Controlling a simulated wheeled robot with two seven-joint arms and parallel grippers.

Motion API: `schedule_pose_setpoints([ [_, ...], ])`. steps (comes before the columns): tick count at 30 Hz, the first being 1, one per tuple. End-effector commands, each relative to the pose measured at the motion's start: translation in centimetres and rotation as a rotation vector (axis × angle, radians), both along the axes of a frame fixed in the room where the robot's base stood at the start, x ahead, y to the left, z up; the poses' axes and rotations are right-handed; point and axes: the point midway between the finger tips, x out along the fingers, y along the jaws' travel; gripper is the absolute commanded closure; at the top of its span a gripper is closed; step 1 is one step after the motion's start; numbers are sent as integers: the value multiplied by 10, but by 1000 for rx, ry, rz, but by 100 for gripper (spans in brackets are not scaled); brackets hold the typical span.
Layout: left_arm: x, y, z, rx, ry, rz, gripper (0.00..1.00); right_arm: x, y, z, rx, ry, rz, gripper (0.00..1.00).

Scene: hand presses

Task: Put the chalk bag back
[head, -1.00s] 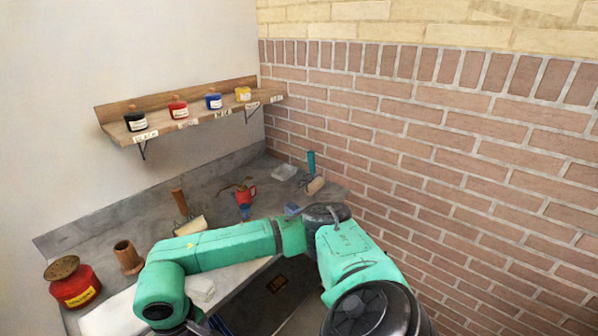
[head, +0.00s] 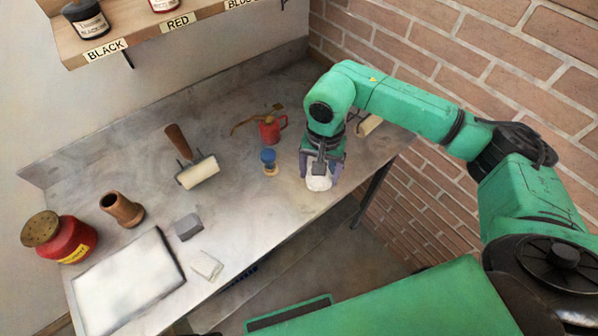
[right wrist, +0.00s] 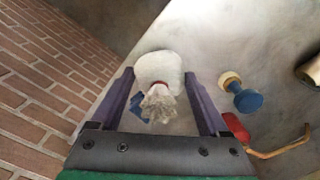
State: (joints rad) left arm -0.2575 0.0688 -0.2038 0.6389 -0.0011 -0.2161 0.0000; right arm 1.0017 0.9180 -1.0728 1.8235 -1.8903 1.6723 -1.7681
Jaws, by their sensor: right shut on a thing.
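The chalk bag (head: 318,184) is a small white pouch. The right wrist view shows its rounded white body (right wrist: 158,66), a red tie and a ruffled grey top. My right gripper (head: 320,178) points down at the right part of the metal bench (head: 235,232), near its front edge. Its purple fingers stand on either side of the bag and are shut on it; the gripper also fills the right wrist view (right wrist: 158,76). I cannot tell whether the bag touches the bench. A small blue thing (right wrist: 138,105) shows partly behind the bag. My left gripper is not in view.
A blue-handled stamp (head: 268,162) and red oil can (head: 271,130) stand left of the gripper. A roller (head: 198,172), brown pot (head: 122,210), red can (head: 66,240), white slab (head: 128,282), grey block (head: 188,227) and white pad (head: 207,265) lie further left. A brick wall (head: 440,60) stands right.

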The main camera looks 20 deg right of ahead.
Motion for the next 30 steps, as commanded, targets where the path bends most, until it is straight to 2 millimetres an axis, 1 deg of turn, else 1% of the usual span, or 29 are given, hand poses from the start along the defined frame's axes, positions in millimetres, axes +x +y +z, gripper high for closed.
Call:
schedule_pose_setpoints([
  [1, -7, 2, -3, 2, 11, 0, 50, 8, 6, 12, 2, -4, -161, 73],
  [2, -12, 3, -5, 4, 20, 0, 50, 12, 9, 20, 1, -2, -271, 73],
  [3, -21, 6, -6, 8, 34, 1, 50, 17, 13, 30, 1, 1, -419, 73],
  [5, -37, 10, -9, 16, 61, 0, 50, 23, 18, 47, 0, 6, -643, 73],
  [6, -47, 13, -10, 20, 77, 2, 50, 27, 22, 58, -1, 9, -793, 73],
  [8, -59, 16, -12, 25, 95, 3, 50, 31, 28, 75, -5, 16, -1016, 73],
  [9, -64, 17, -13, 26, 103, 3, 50, 33, 32, 87, -8, 22, -1156, 73],
  [10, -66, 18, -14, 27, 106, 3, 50, 34, 34, 94, -10, 24, -1254, 73],
  [12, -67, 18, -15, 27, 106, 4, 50, 35, 39, 110, -19, 32, -1452, 73],
  [13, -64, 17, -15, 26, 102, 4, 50, 36, 40, 115, -21, 34, -1522, 73],
  [15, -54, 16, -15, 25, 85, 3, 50, 36, 43, 125, -28, 37, -1641, 73],
  [17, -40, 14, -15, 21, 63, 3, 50, 35, 44, 127, -31, 40, -1701, 73],
  [18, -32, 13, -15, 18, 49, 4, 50, 35, 44, 124, -35, 42, -1720, 73],
  [20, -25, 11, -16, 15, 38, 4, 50, 34, 45, 113, -38, 45, -1730, 73],
  [21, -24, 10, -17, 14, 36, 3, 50, 33, 45, 101, -40, 48, -1730, 73],
  [23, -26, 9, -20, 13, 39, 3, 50, 32, 46, 80, -40, 50, -1727, 73],
  [24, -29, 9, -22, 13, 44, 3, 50, 31, 46, 66, -41, 52, -1728, 73],
  [26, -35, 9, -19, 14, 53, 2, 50, 31, 45, 49, -41, 49, -1729, 73],
  [27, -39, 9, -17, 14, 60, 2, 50, 31, 45, 37, -42, 49, -1729, 73],
  [29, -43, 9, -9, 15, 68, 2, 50, 31, 44, 20, -42, 46, -1730, 73],
  [30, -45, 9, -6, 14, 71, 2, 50, 31, 45, 7, -42, 46, -1730, 73],
])
